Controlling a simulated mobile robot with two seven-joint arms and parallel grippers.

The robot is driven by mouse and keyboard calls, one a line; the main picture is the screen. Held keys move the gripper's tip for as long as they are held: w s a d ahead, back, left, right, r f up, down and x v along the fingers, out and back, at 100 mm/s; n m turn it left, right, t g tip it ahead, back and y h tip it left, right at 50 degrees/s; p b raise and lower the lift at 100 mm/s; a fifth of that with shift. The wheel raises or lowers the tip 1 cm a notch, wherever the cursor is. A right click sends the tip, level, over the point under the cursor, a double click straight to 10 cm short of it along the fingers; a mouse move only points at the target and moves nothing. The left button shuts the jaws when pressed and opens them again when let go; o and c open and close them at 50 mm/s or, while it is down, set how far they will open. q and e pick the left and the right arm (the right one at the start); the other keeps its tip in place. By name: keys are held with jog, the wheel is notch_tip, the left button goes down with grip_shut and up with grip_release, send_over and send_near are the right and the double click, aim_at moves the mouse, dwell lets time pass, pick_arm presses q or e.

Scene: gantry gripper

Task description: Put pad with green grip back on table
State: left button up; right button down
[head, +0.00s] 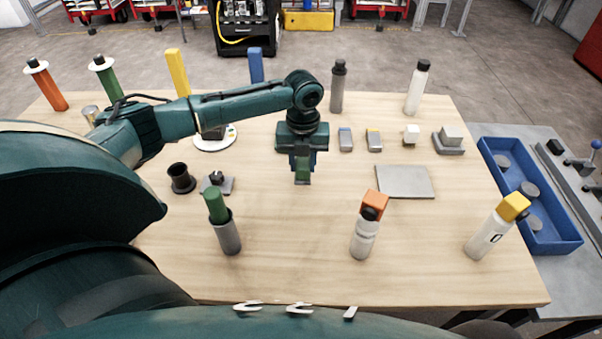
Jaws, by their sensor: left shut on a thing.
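The pad with green grip (303,168) is a small block with a green upper part and a grey lower edge. My left gripper (302,163) points down over the middle of the wooden table (290,270) and is shut on the pad. The fingers hide part of it. I cannot tell whether its lower edge touches the table top. My right gripper is not in view.
A flat grey plate (405,183) lies right of the pad. A bottle with an orange block (365,240) and a grey cylinder with a green top (228,237) stand in front. A blue tray (565,244) is beyond the right edge. Bare wood surrounds the held pad's front side.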

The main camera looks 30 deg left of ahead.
aim_at(303, 172)
pick_arm(q)
jog(key=shift+f, duration=2.2)
jog(key=shift+f, duration=0.2)
jog(key=o, duration=0.9)
jog(key=shift+o, duration=0.2)
jog(key=shift+r, duration=0.1)
jog(key=shift+r, duration=0.5)
notch_tip(303, 172, up, 11)
jog(key=shift+r+b, duration=0.15)
jog(key=shift+b, duration=0.35)
